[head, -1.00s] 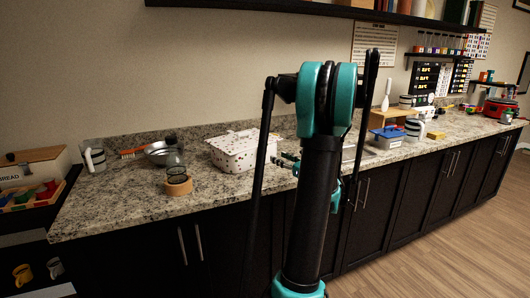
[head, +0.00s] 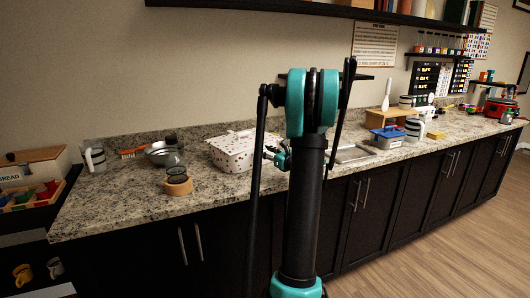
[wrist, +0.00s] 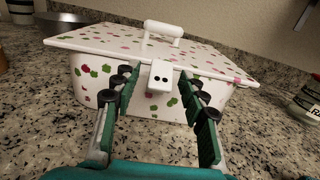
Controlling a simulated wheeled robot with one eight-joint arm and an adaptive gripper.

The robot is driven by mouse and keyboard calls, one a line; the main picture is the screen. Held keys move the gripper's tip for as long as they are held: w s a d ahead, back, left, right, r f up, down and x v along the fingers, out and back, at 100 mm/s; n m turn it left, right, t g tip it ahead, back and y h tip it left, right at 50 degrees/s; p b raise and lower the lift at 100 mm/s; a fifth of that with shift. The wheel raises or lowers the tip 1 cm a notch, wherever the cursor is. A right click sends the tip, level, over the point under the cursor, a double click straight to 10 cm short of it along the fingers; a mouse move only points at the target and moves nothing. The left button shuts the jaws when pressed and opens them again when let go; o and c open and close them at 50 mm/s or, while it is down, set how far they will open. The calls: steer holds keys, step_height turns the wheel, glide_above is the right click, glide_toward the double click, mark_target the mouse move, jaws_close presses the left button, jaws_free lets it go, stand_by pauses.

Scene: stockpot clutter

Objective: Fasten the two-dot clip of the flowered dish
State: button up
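The flowered dish (head: 232,155) is a white box with pink and green blotches, standing on the granite counter. In the wrist view its lid (wrist: 110,42) with a white bar handle (wrist: 163,30) is on it. The clip with two black dots (wrist: 160,78) is a white tab at the middle of the lid's near edge, in front of the dish wall. I cannot tell whether it is latched. My gripper (wrist: 158,92) is open, one finger on each side of the clip, with gaps on both sides. In the head view my gripper (head: 277,157) is at the dish's right side.
A glass jar (head: 173,158), a tan ring-shaped object (head: 178,184) and a metal bowl (head: 157,150) stand left of the dish. A blue box (head: 387,138) and a wooden stand (head: 390,118) are farther right. The counter in front of the dish is clear.

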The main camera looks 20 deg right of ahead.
jaws_close()
steer(key=shift+w+a+r+g+h, duration=0.1)
steer(key=shift+w+r+g+h, duration=0.15)
steer(key=shift+g, duration=0.45)
steer(key=shift+w+a+r+g+h, duration=0.15)
steer(key=shift+r+g+h, duration=0.1)
steer(key=shift+g, duration=0.45)
steer(key=shift+d, duration=0.1)
steer(key=shift+o, duration=0.5)
jaws_free()
steer(key=v, duration=1.2)
steer(key=shift+d, duration=0.1)
